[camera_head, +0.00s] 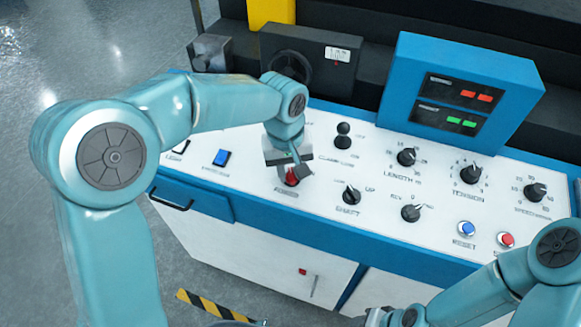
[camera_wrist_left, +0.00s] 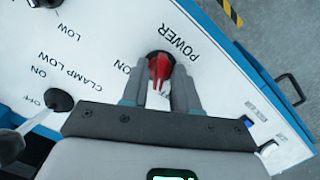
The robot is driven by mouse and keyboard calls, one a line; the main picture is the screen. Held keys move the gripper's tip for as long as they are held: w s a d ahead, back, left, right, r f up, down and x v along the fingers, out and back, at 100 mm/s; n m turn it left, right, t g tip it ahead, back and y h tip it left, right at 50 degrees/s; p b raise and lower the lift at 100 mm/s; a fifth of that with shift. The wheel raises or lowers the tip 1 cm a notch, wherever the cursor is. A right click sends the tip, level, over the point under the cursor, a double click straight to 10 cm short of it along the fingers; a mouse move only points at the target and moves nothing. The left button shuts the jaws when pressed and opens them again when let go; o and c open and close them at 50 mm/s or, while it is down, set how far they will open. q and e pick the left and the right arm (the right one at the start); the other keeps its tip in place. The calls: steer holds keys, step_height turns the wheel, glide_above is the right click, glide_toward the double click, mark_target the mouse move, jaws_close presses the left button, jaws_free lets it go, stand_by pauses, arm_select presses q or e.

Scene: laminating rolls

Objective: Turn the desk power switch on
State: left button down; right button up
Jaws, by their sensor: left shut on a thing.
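The desk power switch is a red rotary knob (camera_head: 291,177) on the white sloped panel, near its front edge. In the left wrist view the red knob (camera_wrist_left: 160,68) sits beside the printed word POWER, with an ON mark to its left. Another mark below it is mostly hidden by the fingers. My left gripper (camera_head: 289,166) reaches down onto the knob, and its two grey fingers (camera_wrist_left: 160,90) are shut on the knob from both sides. Part of my right gripper (camera_head: 392,317) shows at the bottom edge; its fingers are not clear.
A blue display box (camera_head: 465,90) rises behind.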

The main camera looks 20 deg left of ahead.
arm_select(q)
steer(key=m, duration=0.3)
steer(key=shift+r+m, duration=0.1)
steer(key=shift+m, duration=0.3)
steer(key=m+p, duration=0.1)
steer(key=m, duration=0.2)
steer(key=shift+w+d+m+y, duration=0.1)
steer(key=shift+m+y, duration=0.2)
steer(key=shift+y, duration=0.1)
steer(key=m, duration=0.3)
steer(key=shift+m, duration=0.3)
steer(key=shift+m+y, duration=0.4)
steer(key=shift+m, duration=1.3)
steer(key=c, duration=1.2)
jaws_free()
